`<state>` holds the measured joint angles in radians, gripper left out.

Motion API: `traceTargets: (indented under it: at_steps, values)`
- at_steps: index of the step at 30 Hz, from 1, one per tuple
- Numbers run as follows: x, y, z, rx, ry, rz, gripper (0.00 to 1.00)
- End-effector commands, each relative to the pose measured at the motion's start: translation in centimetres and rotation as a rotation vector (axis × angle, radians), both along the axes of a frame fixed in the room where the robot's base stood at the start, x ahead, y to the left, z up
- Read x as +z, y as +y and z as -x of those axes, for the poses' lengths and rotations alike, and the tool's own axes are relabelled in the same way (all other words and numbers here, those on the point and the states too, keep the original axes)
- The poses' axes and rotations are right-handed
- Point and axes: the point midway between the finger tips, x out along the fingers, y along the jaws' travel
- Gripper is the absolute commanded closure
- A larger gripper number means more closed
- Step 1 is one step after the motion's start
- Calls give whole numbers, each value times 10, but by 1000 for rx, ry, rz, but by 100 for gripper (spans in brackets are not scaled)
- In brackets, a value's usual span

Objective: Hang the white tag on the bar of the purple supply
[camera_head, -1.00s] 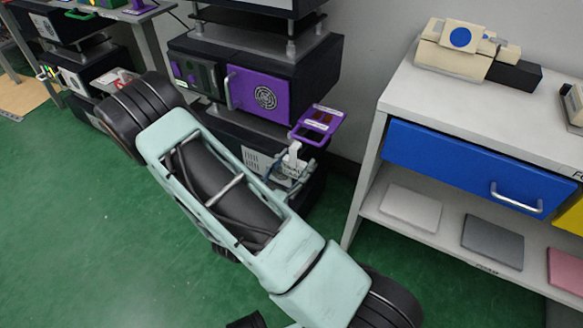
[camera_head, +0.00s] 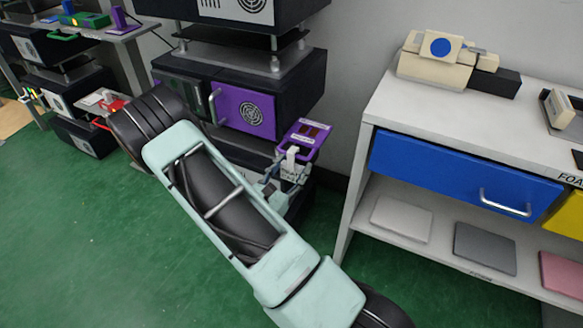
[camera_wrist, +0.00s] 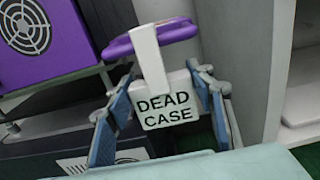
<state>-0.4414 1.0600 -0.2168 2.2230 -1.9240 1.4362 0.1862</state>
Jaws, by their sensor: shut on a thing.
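The white tag (camera_wrist: 167,112) reads "DEAD CASE" and has an upright white strip at its top. In the wrist view it hangs between the blue-grey fingers of my gripper (camera_wrist: 165,120), which is shut on it. The strip's upper end crosses in front of a rounded purple bar (camera_wrist: 178,31); whether it is hooked over the bar or only overlaps it, I cannot tell. In the head view the tag (camera_head: 290,162) and my gripper (camera_head: 283,183) are at the front edge of a purple frame (camera_head: 307,134) beside the purple-fronted supply (camera_head: 243,112).
A black cabinet stack (camera_head: 290,85) stands behind my arm. A white shelf unit (camera_head: 380,105) with a blue drawer (camera_head: 450,172) is to the right, its leg near my gripper. The green floor (camera_head: 110,240) is open at left.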

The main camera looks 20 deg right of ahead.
Motion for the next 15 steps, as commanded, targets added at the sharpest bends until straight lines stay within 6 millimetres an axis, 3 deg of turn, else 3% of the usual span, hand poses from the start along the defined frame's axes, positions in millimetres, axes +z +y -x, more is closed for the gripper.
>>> traceTargets:
  at_steps: [8, 9, 15]
  values:
    - [-1, 0, 0, 0, -1, 1, 74]
    - [-1, 0, 0, 0, -1, 0, 50]
    - [-1, 0, 0, 0, -1, 1, 30]
